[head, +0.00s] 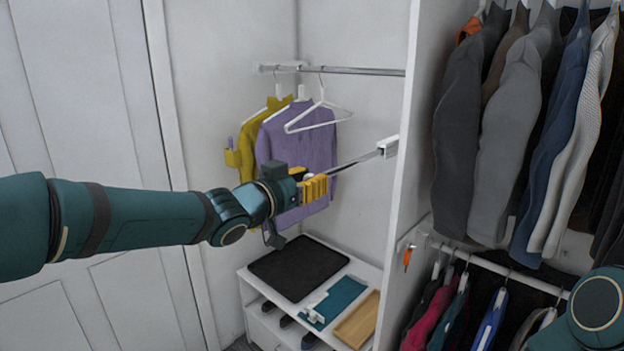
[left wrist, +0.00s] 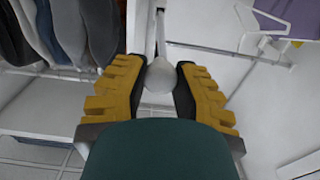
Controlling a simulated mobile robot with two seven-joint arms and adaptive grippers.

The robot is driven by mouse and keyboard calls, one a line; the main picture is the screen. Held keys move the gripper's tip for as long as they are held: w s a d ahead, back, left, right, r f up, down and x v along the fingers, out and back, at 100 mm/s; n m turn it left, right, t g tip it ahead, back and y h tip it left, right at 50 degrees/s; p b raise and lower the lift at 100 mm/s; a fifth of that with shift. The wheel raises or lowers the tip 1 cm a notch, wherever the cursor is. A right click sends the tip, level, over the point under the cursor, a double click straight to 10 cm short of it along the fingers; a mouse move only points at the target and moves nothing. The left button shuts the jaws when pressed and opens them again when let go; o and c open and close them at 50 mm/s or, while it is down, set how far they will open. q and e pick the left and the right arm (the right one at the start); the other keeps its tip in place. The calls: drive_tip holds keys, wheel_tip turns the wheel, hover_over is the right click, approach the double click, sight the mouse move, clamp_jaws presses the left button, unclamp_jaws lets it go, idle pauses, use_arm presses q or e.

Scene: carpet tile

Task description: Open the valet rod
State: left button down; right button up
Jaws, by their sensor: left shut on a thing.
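The valet rod (head: 355,163) is a thin metal rod. My left gripper's yellow fingers are shut on the rod's end. In the left wrist view, the rod's rounded white end knob (left wrist: 158,76) sits between the two fingers (left wrist: 158,88), with the rod leading away behind it. In the head view the knob is hidden by the fingers. My right gripper is not in view.
A fixed rail (head: 365,71) above holds a purple sweater (head: 295,145), a yellow garment (head: 247,150) and an empty white hanger (head: 318,115). Below is a white shelf unit with a black mat (head: 298,268) and a wooden tray (head: 358,318). Jackets (head: 465,130) hang at right.

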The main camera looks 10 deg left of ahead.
use_arm(q)
drive_tip(key=c, duration=0.7)
unclamp_jaws()
drive_tip(key=v, duration=1.2)
